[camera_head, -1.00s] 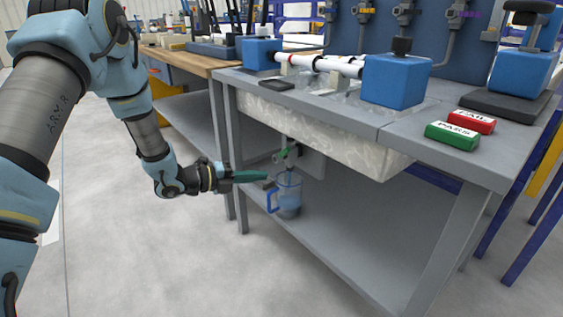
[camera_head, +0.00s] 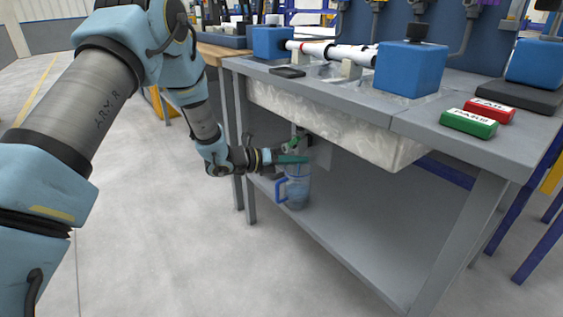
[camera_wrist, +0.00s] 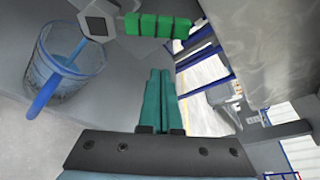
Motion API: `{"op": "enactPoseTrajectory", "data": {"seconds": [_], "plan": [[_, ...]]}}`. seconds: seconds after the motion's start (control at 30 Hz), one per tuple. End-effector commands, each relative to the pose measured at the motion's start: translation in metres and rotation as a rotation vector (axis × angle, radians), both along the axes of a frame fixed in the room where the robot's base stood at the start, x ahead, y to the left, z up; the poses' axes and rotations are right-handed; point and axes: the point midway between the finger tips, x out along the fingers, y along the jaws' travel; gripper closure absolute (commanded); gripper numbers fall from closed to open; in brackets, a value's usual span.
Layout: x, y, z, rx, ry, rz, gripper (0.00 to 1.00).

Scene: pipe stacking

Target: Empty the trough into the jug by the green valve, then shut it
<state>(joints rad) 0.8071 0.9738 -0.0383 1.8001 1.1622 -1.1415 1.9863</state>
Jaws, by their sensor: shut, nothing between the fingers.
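The pale marbled trough (camera_head: 345,127) hangs under the bench top; its wall fills the upper right of the wrist view (camera_wrist: 262,50). The valve's green ribbed handle (camera_wrist: 158,26) sticks out sideways from a grey valve body (camera_wrist: 97,22); the handle also shows in the head view (camera_head: 291,145). My gripper (camera_head: 306,159) is shut and empty. In the wrist view its green fingertips (camera_wrist: 160,74) are a short gap from the handle.
The bench's front leg (camera_head: 245,150) stands left of the jug. The lower shelf (camera_head: 365,230) is clear to the right. Red and green blocks (camera_head: 469,122), blue blocks (camera_head: 408,70) and a white pipe (camera_head: 340,52) are on the bench top.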

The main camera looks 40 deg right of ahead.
Motion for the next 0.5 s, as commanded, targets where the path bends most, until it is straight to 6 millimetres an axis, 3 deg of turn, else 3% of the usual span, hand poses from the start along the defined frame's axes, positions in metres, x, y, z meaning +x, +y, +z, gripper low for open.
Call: {"op": "enactPoseTrajectory", "data": {"seconds": [0.03, 0.2, 0.5], "plan": [[0.011, 0.002, 0.010, -0.004, -0.006, 0.005, 1.00], [0.024, 0.001, 0.023, -0.002, -0.003, 0.002, 1.00], [0.030, 0.001, 0.029, 0.000, -0.002, 0.003, 1.00]]}}
